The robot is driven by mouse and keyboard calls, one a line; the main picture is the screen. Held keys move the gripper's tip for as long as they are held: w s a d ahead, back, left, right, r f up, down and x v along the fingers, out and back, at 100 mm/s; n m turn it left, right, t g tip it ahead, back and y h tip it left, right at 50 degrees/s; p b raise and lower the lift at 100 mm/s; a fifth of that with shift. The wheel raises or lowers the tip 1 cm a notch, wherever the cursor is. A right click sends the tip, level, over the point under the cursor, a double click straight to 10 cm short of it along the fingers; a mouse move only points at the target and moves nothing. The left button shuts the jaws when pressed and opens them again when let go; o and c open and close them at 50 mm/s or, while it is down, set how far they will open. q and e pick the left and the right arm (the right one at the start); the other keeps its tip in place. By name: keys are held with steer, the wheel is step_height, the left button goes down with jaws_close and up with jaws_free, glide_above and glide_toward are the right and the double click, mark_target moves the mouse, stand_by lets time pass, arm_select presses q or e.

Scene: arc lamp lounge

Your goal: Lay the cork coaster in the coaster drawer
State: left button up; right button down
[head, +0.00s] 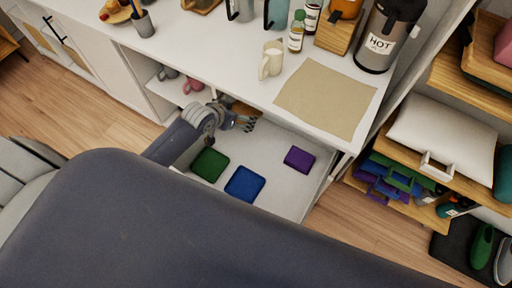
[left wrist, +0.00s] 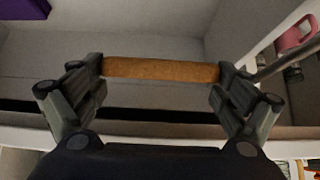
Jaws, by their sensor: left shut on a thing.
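The cork coaster (left wrist: 160,70) is gripped edge-on between the two fingers of my left gripper (left wrist: 161,84) in the left wrist view. In the head view my left gripper (head: 243,122) is over the back left part of the open coaster drawer (head: 275,140), with the brown coaster (head: 243,108) partly hidden at its fingers. A green coaster (head: 209,164), a blue coaster (head: 245,184) and a purple coaster (head: 299,159) lie apart in the drawer. I cannot tell whether the cork coaster touches the drawer floor. My right gripper is not in view.
The white counter (head: 220,50) overhangs the drawer's back and holds a tan mat (head: 325,97), a cream mug (head: 271,60) and a black dispenser (head: 385,35). Pink and grey mugs stand on the shelf left of the drawer. Bare drawer floor lies between the coasters.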

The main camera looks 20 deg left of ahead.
arm_select(q)
steer(key=f, duration=0.8)
steer(key=shift+s+f+b, duration=0.2)
steer(key=shift+b, duration=0.15)
steer(key=shift+f, duration=0.35)
steer(key=o, duration=0.7)
steer(key=shift+o, duration=0.2)
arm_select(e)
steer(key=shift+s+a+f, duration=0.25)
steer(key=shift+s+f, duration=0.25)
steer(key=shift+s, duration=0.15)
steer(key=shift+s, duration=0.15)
